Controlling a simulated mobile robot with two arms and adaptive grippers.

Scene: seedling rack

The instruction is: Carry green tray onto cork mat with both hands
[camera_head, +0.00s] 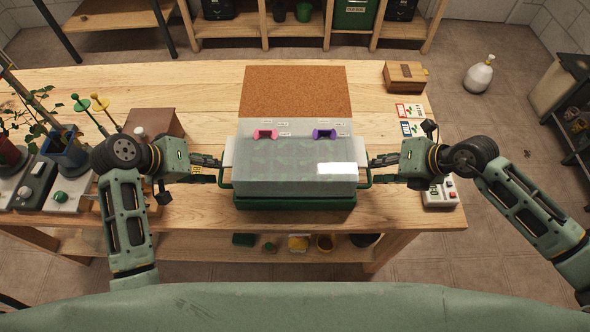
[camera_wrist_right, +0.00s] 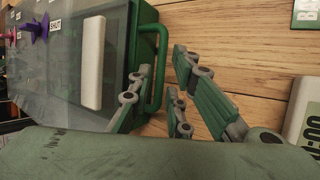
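The green tray (camera_head: 295,202) stands on the wooden table near its front edge, with a clear cover (camera_head: 290,165) bearing a pink and a purple knob. The cork mat (camera_head: 298,90) lies flat behind it; the cover hides the mat's near edge. My left gripper (camera_head: 214,168) is at the left handle (camera_head: 223,180); its finger gap is too small to judge. My right gripper (camera_head: 378,168) is at the right handle (camera_wrist_right: 158,75). In the right wrist view its fingers (camera_wrist_right: 160,62) are apart, one on each side of the handle bar.
A wooden box (camera_head: 405,75) and seed cards (camera_head: 410,111) lie right of the mat. A control box (camera_head: 440,192) sits by my right arm. A brown block (camera_head: 155,121) and potted plants (camera_head: 65,150) stand at left. The mat's visible part is clear.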

